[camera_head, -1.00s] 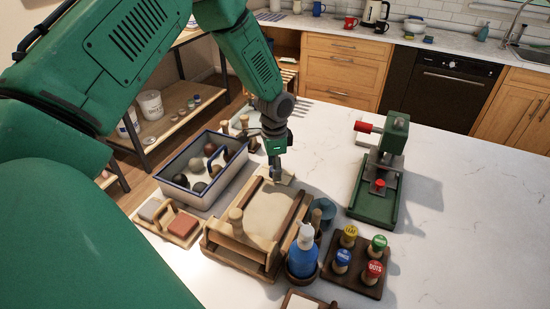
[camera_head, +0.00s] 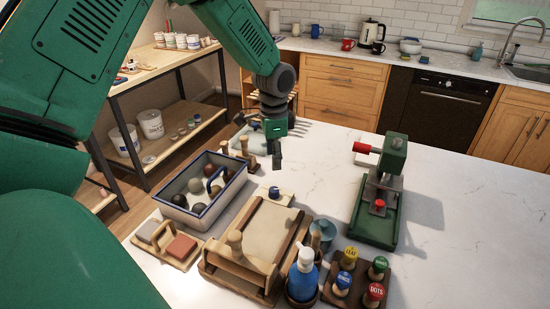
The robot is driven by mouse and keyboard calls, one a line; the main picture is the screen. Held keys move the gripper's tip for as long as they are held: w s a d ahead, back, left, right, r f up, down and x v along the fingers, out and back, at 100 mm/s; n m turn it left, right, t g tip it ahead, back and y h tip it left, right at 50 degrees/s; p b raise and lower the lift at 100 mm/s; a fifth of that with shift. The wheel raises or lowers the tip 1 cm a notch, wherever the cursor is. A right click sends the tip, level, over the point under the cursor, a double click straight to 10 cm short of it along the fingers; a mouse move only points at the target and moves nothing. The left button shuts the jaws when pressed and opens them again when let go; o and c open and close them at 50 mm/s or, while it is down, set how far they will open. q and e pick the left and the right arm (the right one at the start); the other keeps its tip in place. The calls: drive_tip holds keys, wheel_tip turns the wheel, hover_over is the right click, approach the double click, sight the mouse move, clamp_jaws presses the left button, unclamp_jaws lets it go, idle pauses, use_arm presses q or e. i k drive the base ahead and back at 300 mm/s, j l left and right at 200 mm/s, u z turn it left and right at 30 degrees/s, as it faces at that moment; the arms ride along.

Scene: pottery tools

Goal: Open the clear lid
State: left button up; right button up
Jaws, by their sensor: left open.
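My left gripper (camera_head: 276,155) hangs pointing down over the far left part of the white table, open and holding nothing that I can see. Behind it is a pale, possibly see-through box (camera_head: 246,137), partly hidden by the gripper and wrist. I cannot tell whether its top is the clear lid, or how that lid sits. My right gripper is not in view.
A blue-rimmed tray (camera_head: 228,190) with several balls stands left of the wooden slab board (camera_head: 266,228). A blue bottle (camera_head: 303,277), stamp rack (camera_head: 343,285) and green press (camera_head: 376,215) stand nearer and right. The table's right side is clear.

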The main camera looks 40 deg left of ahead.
sight(222, 167)
drive_tip(key=k, duration=1.5)
